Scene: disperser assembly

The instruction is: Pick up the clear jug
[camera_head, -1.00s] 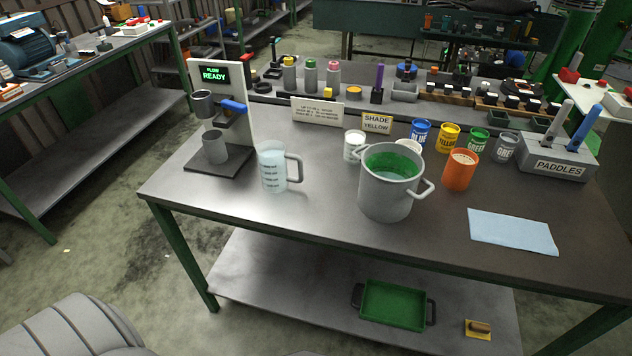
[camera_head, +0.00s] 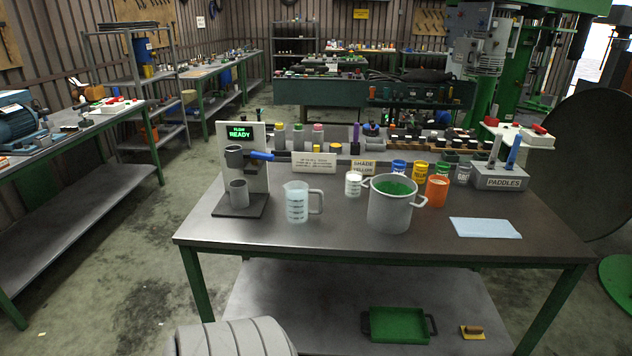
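The clear jug (camera_head: 297,203) stands upright on the grey table, left of the large grey pot. It has dark measuring marks, and its handle points right. Its contents look pale and watery, though I cannot tell how full it is. Neither of my grippers shows in the head view, so nothing is seen touching the jug.
Left of the jug stands a dispenser (camera_head: 240,172) reading "FLOW READY". The two-handled pot (camera_head: 391,209) holds green liquid. Paint cans, a paddles block (camera_head: 499,178) and a blue cloth (camera_head: 485,228) are further right. The table's front (camera_head: 330,241) is clear.

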